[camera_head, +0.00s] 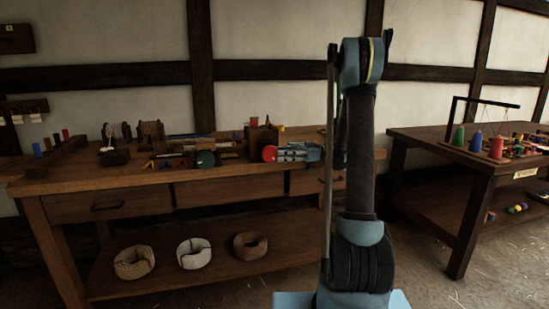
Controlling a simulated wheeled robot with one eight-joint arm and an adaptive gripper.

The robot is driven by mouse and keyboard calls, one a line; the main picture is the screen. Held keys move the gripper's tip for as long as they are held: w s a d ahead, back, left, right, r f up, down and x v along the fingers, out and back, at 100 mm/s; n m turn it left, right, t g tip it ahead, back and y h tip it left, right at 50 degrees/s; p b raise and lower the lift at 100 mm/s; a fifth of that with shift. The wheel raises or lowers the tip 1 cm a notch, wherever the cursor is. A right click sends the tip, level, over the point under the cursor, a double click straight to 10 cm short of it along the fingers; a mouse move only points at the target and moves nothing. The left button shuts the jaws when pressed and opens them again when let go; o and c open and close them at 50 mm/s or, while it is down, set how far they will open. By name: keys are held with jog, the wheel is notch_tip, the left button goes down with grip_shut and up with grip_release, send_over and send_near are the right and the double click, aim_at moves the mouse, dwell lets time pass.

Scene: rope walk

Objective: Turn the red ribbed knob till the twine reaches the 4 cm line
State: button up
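A red round knob (269,153) faces out at the front of a small wooden stand (262,137) on the left workbench; its ribs are too small to make out. My gripper (279,153) comes in from the right, its light-blue and grey parts close beside the knob. Contact and finger opening cannot be made out at this size. My upright arm hides what lies directly behind it. The twine and the 4 cm line cannot be made out.
A green disc (205,159) and small wooden devices stand left of the knob on the workbench (120,178). Rope coils (194,254) lie on its lower shelf. A second table (440,147) at right holds coloured cones (475,141). Floor shows between the tables.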

jog(key=shift+v, duration=1.1)
